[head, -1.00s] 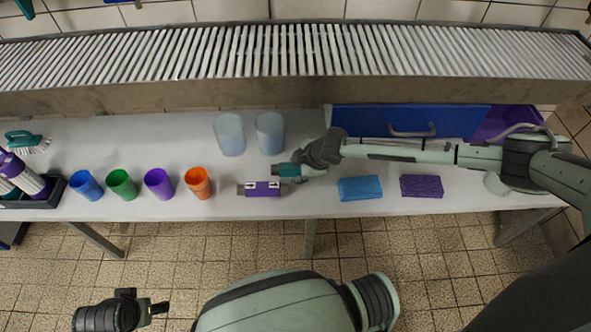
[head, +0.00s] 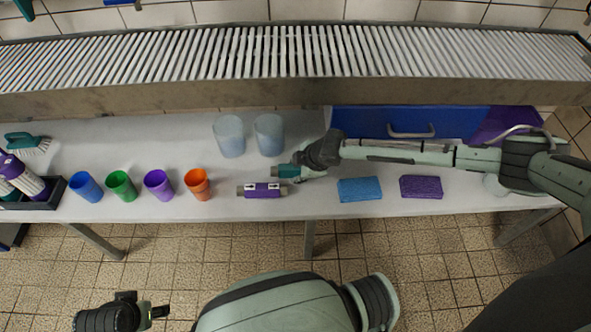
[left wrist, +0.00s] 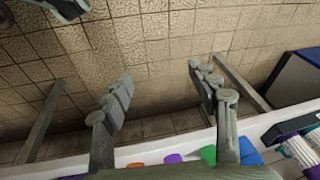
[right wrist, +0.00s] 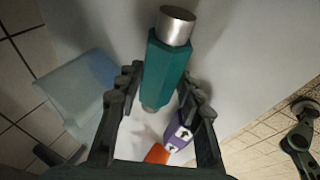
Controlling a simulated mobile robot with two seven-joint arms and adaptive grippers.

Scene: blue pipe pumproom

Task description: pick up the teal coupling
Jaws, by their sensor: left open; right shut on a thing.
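The teal coupling (head: 285,171) is a short teal body with metal ends. It lies between the fingers of my right gripper (head: 300,170), behind the purple coupling (head: 262,190). In the right wrist view the teal coupling (right wrist: 165,62) passes between both fingers of my right gripper (right wrist: 155,105), which is shut on it. The bench top is close behind it; I cannot tell whether the coupling touches it. My left gripper (left wrist: 165,100) is open and empty over the floor in front of the bench. It shows at the bottom left of the head view (head: 158,312).
Blue (head: 86,187), green (head: 121,186), purple (head: 158,185) and orange (head: 197,185) cups line the bench (head: 225,210) to the left. Two clear cups (head: 229,136) (head: 269,135) stand behind. Blue (head: 360,189) and purple (head: 421,187) sponges lie right. A slatted shelf (head: 300,50) runs along the back.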

